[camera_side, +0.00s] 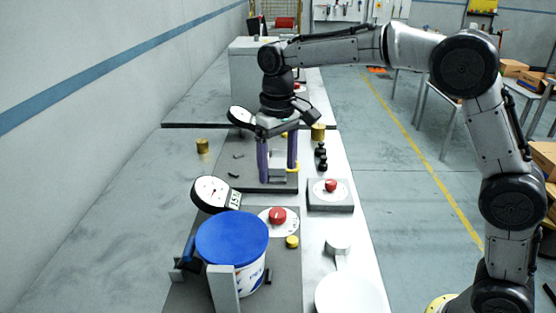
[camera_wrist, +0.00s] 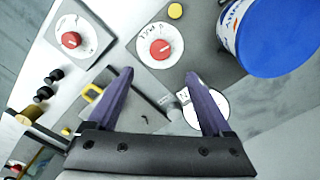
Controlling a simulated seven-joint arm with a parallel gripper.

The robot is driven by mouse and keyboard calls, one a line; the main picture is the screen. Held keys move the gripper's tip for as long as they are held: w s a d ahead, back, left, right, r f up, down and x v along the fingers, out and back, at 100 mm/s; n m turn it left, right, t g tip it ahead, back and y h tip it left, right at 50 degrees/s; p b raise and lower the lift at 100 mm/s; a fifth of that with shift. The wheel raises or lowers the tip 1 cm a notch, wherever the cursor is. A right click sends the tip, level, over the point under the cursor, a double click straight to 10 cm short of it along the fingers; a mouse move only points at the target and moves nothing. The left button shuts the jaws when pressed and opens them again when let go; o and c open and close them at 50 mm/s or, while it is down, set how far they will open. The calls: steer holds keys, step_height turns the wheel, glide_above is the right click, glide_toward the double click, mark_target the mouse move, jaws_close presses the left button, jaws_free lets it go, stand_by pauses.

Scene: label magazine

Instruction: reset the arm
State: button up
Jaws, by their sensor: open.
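My gripper (camera_side: 277,163) hangs from my arm over the far grey plate in the side view, with its two purple fingers pointing down. In the wrist view the fingers of my gripper (camera_wrist: 163,92) stand wide apart with nothing held between them. A grey holder with a yellow handle (camera_side: 292,168) is just beside and behind the fingers; the yellow handle also shows in the wrist view (camera_wrist: 93,92). I cannot tell whether the fingers touch it.
A white bucket with a blue lid (camera_side: 232,237) stands in front, near a dial gauge (camera_side: 211,192). Red knobs (camera_side: 277,216) (camera_side: 331,185) sit on round white plates. Brass weights (camera_side: 202,146) (camera_side: 318,131) stand nearby. A white round dish (camera_side: 350,297) is at the front edge.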

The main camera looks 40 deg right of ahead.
steer(key=shift+r, duration=0.5)
steer(key=s+d+r+t, duration=0.2)
steer(key=s+d+r, duration=0.1)
steer(key=s+r, duration=0.3)
steer(key=s+d+r+t, duration=0.1)
steer(key=s+d+r, duration=0.25)
steer(key=s, duration=0.35)
steer(key=s+f+t, duration=0.1)
steer(key=s+f, duration=0.4)
steer(key=s, duration=0.2)
steer(key=s+d+f+t, duration=0.1)
steer(key=s+f, duration=0.4)
steer(key=s, duration=0.3)
steer(key=shift+s+d+t, duration=0.2)
steer(key=shift+d+t, duration=0.1)
steer(key=shift+f, duration=0.1)
